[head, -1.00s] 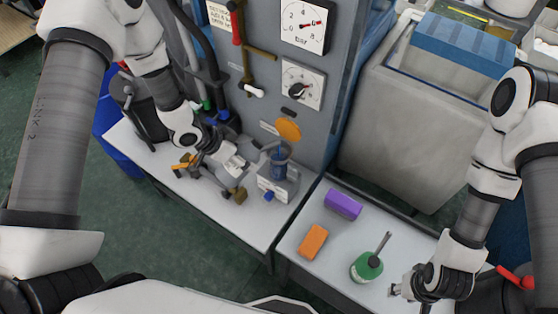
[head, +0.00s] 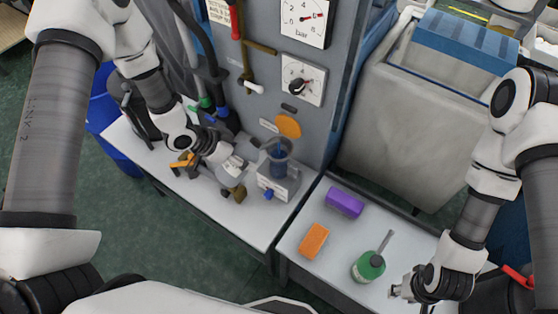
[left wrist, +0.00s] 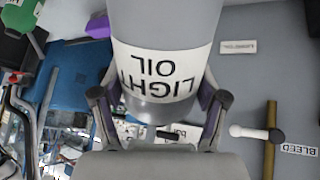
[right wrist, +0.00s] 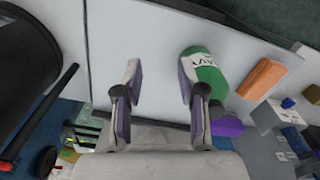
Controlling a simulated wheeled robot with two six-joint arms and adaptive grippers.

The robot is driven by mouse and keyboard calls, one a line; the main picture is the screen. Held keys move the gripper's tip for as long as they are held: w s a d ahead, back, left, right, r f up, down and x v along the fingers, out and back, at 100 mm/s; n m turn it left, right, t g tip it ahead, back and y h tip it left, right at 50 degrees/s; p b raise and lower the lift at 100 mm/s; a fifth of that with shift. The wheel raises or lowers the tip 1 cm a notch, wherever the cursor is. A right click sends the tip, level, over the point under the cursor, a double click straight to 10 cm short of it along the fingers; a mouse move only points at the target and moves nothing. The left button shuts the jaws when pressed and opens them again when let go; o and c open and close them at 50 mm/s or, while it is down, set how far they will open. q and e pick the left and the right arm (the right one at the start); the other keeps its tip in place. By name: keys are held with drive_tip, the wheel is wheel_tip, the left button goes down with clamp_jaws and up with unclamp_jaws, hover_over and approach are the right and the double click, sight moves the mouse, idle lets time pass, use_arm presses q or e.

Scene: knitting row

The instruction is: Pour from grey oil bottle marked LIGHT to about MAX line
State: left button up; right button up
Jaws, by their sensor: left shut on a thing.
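My left gripper (head: 215,150) is shut on the grey oil bottle (left wrist: 165,40). Its white label reads LIGHT OIL, upside down in the left wrist view. In the head view the bottle (head: 233,167) is small and partly hidden by the gripper; its exact tilt and mouth cannot be made out. The cup's MAX line and oil level are too small to read. My right gripper (head: 402,290) is open and empty over the right table; its fingers also show in the right wrist view (right wrist: 158,82).
A green bottle (head: 369,267) with a spout stands near my right gripper. An orange sponge (head: 314,240) and a purple block (head: 344,202) lie on the right table. A grey panel with gauges (head: 303,18), valves and hoses rises behind the cup.

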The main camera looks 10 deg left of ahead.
idle(0.3)
use_arm(q)
drive_tip(key=shift+f, duration=0.15)
drive_tip(key=shift+f+t+h+b, duration=0.35)
drive_tip(key=shift+f+b, duration=0.2)
drive_tip(key=shift+b, duration=0.55)
drive_tip(key=shift+r, duration=0.1)
drive_tip(key=shift+f+t+h+b, duration=0.25)
drive_tip(key=shift+f+t+b, duration=0.3)
drive_tip(key=shift+b, duration=0.4)
drive_tip(key=shift+f, duration=0.1)
